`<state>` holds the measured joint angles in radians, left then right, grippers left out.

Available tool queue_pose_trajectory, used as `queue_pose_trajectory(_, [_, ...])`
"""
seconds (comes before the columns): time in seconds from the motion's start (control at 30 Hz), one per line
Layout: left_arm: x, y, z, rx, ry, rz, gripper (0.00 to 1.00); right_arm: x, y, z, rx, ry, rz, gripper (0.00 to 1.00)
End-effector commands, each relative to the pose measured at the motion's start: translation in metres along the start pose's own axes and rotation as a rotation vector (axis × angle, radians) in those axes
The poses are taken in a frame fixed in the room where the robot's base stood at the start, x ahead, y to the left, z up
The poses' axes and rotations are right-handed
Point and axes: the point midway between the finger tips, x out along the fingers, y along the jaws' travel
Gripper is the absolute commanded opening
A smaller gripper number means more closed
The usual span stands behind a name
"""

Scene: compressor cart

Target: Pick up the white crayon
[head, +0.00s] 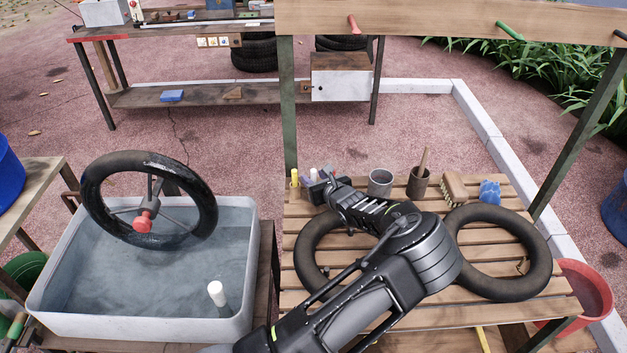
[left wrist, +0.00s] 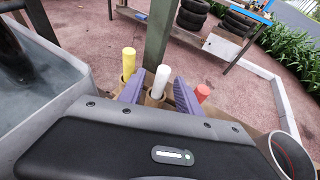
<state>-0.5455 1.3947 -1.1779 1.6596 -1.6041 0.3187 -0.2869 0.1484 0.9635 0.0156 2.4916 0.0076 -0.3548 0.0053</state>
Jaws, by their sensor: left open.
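The white crayon (left wrist: 160,82) stands upright in a small brown holder, between a yellow crayon (left wrist: 129,62) on its left and a red crayon (left wrist: 202,93) on its right. My left gripper (left wrist: 158,88) is open. Its two purple fingers are on either side of the white crayon in the left wrist view, with gaps showing; I cannot tell how deep they reach around it. In the head view the white crayon's top (head: 313,174) shows beside the left gripper (head: 318,186) at the back of the slatted table. My right gripper is not in view.
A grey metal cup (head: 380,183), a brown pot (head: 418,186), a brush (head: 454,188) and a blue sponge (head: 489,192) stand to the right. Two black tyres (head: 503,252) lie on the slatted table (head: 440,318). A green post (head: 289,110) rises just behind the crayons. A water tub (head: 150,326) is left.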

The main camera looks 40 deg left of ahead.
Motion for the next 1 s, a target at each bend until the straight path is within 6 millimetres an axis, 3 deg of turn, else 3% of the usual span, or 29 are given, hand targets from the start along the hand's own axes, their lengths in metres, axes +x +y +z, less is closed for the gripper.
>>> queue_pose_trajectory(0.17, [0.0144, -0.0006, -0.0001, -0.001, 0.001, -0.002, 0.41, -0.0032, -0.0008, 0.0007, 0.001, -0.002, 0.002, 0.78])
queue_pose_trajectory(0.73, [0.0142, -0.0007, -0.0005, -0.001, 0.001, -0.002, 0.41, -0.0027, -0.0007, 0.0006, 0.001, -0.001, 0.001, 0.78])
queue_pose_trajectory(1.0, [0.0142, -0.0007, -0.0005, -0.001, 0.001, -0.002, 0.18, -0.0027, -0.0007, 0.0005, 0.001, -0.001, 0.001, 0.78])
